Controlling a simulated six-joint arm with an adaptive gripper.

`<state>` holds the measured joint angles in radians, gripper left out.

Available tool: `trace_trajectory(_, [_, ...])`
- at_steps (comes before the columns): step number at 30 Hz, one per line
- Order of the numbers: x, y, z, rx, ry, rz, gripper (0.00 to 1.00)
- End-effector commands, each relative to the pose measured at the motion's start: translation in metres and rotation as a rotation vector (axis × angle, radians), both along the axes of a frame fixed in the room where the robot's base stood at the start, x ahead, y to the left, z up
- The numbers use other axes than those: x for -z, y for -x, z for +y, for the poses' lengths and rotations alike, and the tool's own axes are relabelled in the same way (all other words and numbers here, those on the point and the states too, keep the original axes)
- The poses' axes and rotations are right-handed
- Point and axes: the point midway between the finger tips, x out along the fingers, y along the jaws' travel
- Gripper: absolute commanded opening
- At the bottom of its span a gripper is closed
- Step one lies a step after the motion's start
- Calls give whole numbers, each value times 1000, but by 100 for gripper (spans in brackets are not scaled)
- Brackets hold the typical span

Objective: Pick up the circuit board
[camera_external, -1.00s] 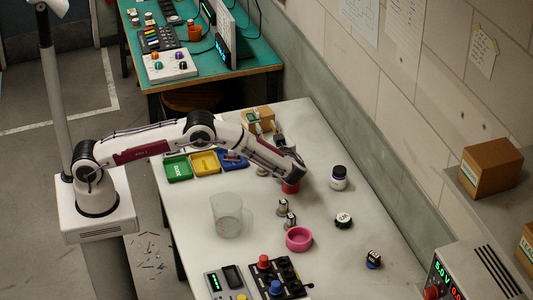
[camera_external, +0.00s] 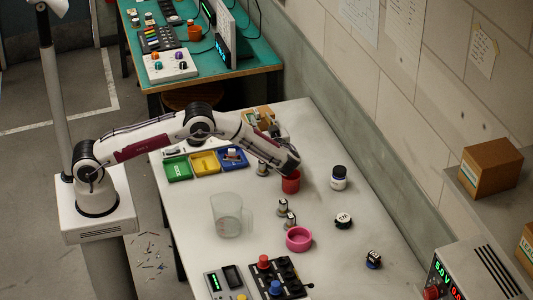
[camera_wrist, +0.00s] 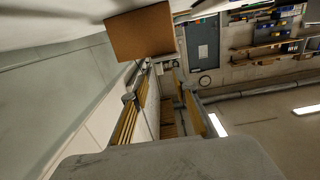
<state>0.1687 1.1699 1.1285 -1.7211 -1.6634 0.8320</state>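I cannot clearly make out the circuit board in either view. In the external view, small pale and green pieces show beside a brown cardboard box (camera_external: 264,113) at the back of the white table, partly hidden by my arm. My gripper (camera_wrist: 168,98) shows in the wrist view with its two fingers spread and no held object visible between them. In the external view the gripper is mostly hidden behind my wrist, above the back part of the table. A brown box (camera_wrist: 140,32) shows beyond the fingers in the wrist view.
Green (camera_external: 177,168), yellow (camera_external: 205,163) and blue (camera_external: 233,159) trays line the table's left edge. A red cup (camera_external: 291,183) stands under my wrist, with a dark-capped jar (camera_external: 339,178) to its right. A clear beaker (camera_external: 227,214) and pink ring (camera_external: 299,239) stand nearer.

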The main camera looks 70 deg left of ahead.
Motion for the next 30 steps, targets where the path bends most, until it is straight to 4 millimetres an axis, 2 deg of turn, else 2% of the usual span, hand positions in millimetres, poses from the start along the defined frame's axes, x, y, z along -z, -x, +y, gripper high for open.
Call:
trace_trajectory(17, [0, 0, 10, 0, 0, 0, 28])
trace_trajectory(30, [3, 0, 56, -1, 0, -1, 28])
